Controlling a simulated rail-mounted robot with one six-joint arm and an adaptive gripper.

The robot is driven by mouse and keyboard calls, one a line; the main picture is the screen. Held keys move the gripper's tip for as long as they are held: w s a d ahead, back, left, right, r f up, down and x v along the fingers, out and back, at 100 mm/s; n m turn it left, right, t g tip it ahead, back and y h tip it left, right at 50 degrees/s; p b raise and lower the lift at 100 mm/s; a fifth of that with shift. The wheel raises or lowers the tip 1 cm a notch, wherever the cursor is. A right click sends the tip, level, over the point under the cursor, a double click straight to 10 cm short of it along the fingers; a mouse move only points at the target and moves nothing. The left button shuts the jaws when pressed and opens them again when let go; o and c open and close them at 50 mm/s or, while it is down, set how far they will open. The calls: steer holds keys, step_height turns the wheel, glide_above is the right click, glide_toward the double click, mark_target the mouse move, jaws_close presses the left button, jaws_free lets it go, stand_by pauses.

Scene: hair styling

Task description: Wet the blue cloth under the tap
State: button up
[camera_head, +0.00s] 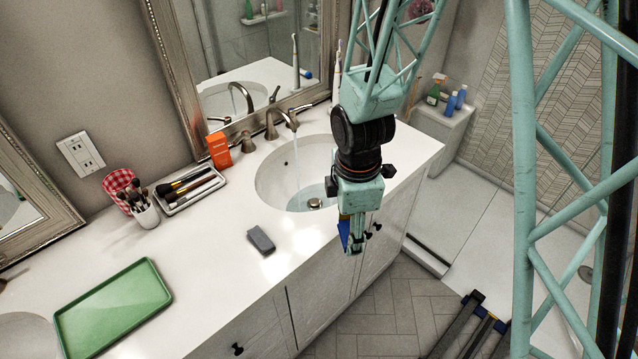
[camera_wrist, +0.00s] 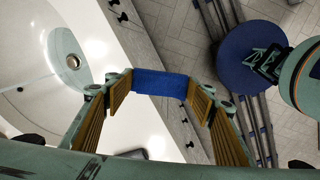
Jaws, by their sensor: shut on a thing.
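The blue cloth (camera_wrist: 160,82) is held between the yellow-padded fingers of my gripper (camera_wrist: 158,95), which is shut on it. In the head view, a small part of the cloth (camera_head: 343,230) shows beside my gripper (camera_head: 352,247). The gripper points down around the front edge of the counter, to the right of and nearer than the sink basin (camera_head: 275,180). The tap (camera_head: 285,118) stands behind the basin, and a thin stream of water (camera_head: 296,150) falls from its spout. The gripper and cloth are apart from the stream. The basin (camera_wrist: 40,50) shows at upper left in the wrist view.
A grey block (camera_head: 261,241) lies on the counter in front of the basin. A green tray (camera_head: 113,308), a brush tray (camera_head: 190,190), a brush cup (camera_head: 146,213) and an orange box (camera_head: 219,150) stand to the left. A mirror (camera_head: 250,60) rises behind the tap.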

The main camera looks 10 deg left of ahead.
steer(key=w+a+f+n+t+y+b, duration=0.1)
steer(key=w+a+n, duration=0.1)
steer(key=w+a, duration=0.4)
steer(key=w+a+f+n+t+y+b, duration=0.1)
steer(key=w+a, duration=0.5)
steer(key=w, duration=0.7)
steer(key=f+n+t, duration=0.1)
steer(key=n, duration=0.1)
steer(key=shift+w+f+n+y, duration=0.15)
steer(key=shift+f+n+y, duration=0.05)
steer(key=shift+n+y, duration=0.1)
steer(key=shift+w+f, duration=0.15)
steer(key=shift+f, duration=0.25)
steer(key=shift+w+a+f+n+t+y, duration=0.1)
steer(key=shift+a+f+n+t+y, duration=0.15)
steer(key=shift+f+n, duration=0.1)
steer(key=shift+w+a+f+n+t+y, duration=0.1)
steer(key=shift+f+n+t+y, duration=0.05)
steer(key=shift+f+n+y, duration=0.15)
steer(key=shift+w+a, duration=0.15)
steer(key=w+a+f+p, duration=0.2)
steer(key=w+a+p, duration=0.6)
steer(key=w+p, duration=0.1)
steer(key=shift+w+a+f, duration=0.15)
steer(key=shift+w+f, duration=0.25)
steer(key=shift+w, duration=0.4)
stand_by(0.5)
steer(key=shift+p, duration=0.3)
